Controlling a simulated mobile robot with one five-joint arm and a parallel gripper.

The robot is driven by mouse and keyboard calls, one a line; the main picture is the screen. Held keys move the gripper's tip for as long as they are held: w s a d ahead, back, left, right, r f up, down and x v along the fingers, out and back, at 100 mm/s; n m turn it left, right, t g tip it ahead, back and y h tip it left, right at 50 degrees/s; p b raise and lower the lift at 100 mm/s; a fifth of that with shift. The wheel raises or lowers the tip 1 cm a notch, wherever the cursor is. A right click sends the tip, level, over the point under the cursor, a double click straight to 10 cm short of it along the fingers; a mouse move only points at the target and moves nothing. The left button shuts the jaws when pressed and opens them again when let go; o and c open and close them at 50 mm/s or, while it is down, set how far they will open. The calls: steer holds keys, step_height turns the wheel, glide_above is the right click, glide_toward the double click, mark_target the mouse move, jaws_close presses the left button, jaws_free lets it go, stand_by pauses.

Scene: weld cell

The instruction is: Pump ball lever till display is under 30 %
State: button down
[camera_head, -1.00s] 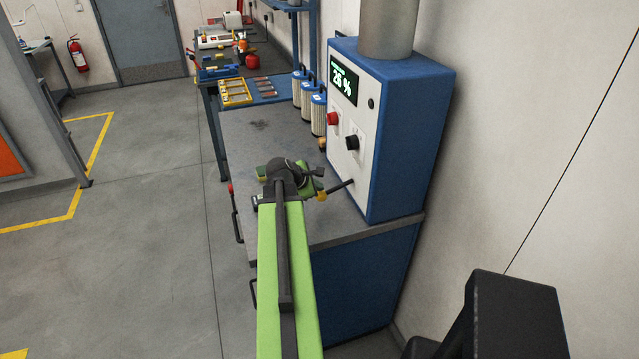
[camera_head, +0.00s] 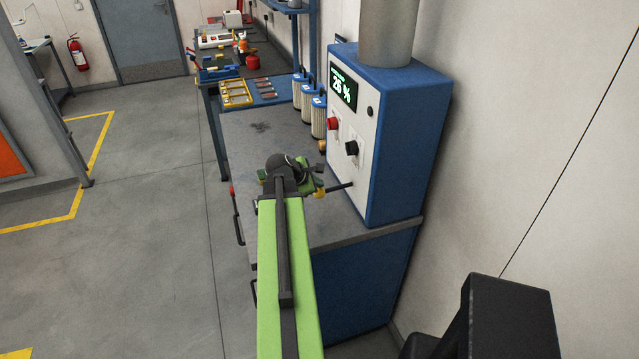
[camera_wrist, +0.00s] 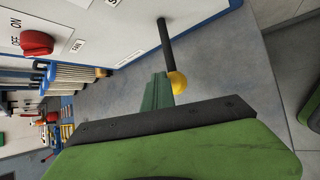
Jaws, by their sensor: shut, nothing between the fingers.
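The display (camera_head: 343,87) on the blue and white cabinet (camera_head: 400,130) reads 26 % in the head view. The lever (camera_head: 338,188) sticks out from the lower front of the cabinet, and its yellow ball (camera_head: 320,193) is at the free end. In the wrist view the ball (camera_wrist: 179,83) and the dark lever rod (camera_wrist: 166,45) show clearly. My gripper (camera_wrist: 155,92) is shut and empty, its green fingers right beside the ball. Whether they touch it I cannot tell. In the head view my gripper (camera_head: 311,178) is partly hidden by my wrist.
A red knob (camera_head: 333,124) and a black knob (camera_head: 352,148) sit on the cabinet front above the lever. Several white cylinders (camera_head: 318,118) stand behind on the bench. The grey bench top (camera_head: 260,135) left of the cabinet is mostly clear.

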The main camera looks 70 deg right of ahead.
steer(key=shift+r+p, duration=0.7)
steer(key=shift+r, duration=0.3)
step_height(320, 180, up, 5)
steer(key=p, duration=0.5)
steer(key=shift+w, duration=0.1)
